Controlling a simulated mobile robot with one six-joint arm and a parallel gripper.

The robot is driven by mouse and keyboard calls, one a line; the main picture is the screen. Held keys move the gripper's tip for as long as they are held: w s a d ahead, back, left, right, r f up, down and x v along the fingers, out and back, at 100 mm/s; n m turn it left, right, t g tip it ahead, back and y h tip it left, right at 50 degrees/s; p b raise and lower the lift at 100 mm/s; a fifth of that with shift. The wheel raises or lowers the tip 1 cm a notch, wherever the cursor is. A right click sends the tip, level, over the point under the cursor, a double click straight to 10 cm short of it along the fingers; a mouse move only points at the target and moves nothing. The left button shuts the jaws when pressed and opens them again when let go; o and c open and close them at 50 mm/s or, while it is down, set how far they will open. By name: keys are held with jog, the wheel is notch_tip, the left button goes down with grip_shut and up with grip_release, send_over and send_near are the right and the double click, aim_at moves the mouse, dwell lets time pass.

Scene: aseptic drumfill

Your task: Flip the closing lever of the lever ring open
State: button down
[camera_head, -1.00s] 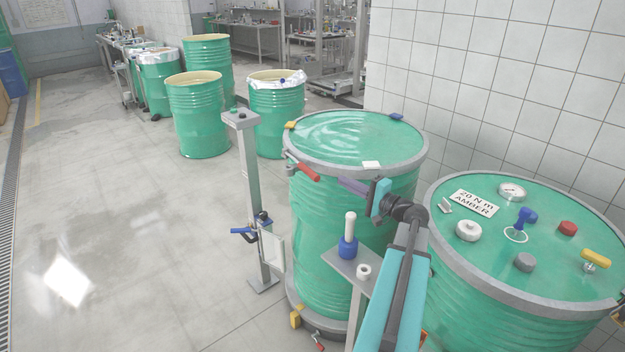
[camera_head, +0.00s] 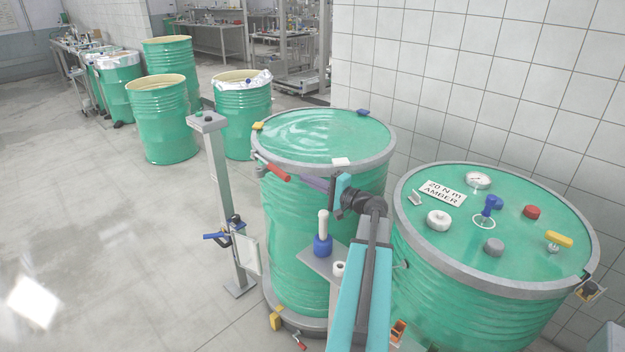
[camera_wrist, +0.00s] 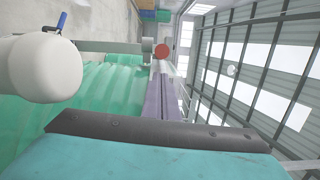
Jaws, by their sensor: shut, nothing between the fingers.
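The lever ring (camera_head: 378,165) is a grey band around the top rim of the closed green drum (camera_head: 325,215). Its closing lever (camera_head: 273,170) has a red grip and lies along the ring at the front left of the drum. The lever's red round end (camera_wrist: 161,51) shows in the wrist view, just beyond my finger tips. My gripper (camera_head: 318,184) is shut and empty, with purple fingers beside the drum wall just below the ring, pointing left toward the red grip. In the wrist view the fingers (camera_wrist: 163,98) run up toward it; I cannot tell whether they touch.
A second green drum (camera_head: 480,320) with fittings on its lid stands at right. A grey post (camera_head: 222,190) stands left of the drum. The floor at left is clear.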

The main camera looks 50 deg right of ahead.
aim_at(293, 172)
jog(key=shift+w+a+p, duration=0.15)
jog(key=shift+w+p, duration=1)
jog(key=shift+w, duration=2.35)
jog(key=shift+d, duration=0.2)
jog(key=shift+s+a, duration=0.15)
jog(key=shift+a, duration=0.05)
